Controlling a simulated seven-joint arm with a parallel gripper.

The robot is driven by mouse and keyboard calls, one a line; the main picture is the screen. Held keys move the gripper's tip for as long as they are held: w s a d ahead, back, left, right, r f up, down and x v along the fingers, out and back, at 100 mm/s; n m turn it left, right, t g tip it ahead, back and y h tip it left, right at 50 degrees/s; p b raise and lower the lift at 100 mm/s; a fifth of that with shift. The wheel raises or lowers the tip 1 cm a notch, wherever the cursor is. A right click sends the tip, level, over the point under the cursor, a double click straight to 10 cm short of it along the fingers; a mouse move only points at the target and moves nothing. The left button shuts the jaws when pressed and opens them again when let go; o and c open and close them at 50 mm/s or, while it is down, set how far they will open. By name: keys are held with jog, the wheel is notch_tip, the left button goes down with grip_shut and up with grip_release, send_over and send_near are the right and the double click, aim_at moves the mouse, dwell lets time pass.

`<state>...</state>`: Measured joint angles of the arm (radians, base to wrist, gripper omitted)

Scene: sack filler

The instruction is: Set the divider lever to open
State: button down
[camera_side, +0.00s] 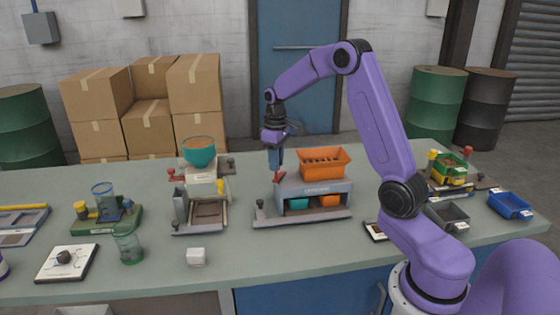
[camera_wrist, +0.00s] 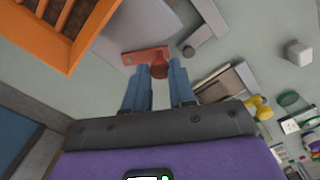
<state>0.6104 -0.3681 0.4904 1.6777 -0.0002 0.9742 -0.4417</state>
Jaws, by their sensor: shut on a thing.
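The grey divider unit (camera_side: 325,187) stands mid-table with an orange hopper (camera_side: 325,163) on top and a teal bin (camera_side: 299,203) and an orange bin (camera_side: 329,200) in its openings. A red lever (camera_side: 279,177) sticks out at the unit's upper left; its red arm and round knob show in the wrist view (camera_wrist: 159,71). My gripper (camera_side: 276,168) points down at this lever. In the wrist view my gripper (camera_wrist: 159,72) has its two blue fingers on either side of the red knob, shut on it. The fingers partly hide the lever in the side view.
A small dark-knobbed lever (camera_side: 260,205) stands on the unit's base at left. Left of it is a station with a teal bowl (camera_side: 200,157). A white cube (camera_side: 196,256) lies in front. A grey bin (camera_side: 447,215) and blue bin (camera_side: 510,205) are at right. Table between stations is clear.

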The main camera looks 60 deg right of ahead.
jog(key=w+m, duration=0.1)
jog(key=m, duration=0.1)
jog(key=w+m, duration=0.1)
jog(key=m, duration=0.2)
jog(key=shift+r, duration=0.1)
jog(key=shift+w, duration=0.1)
dwell(0.6)
jog(key=c, duration=0.9)
grip_release()
jog(key=shift+c, duration=0.2)
notch_tip(320, 180, up, 17)
jog(key=shift+r, duration=0.2)
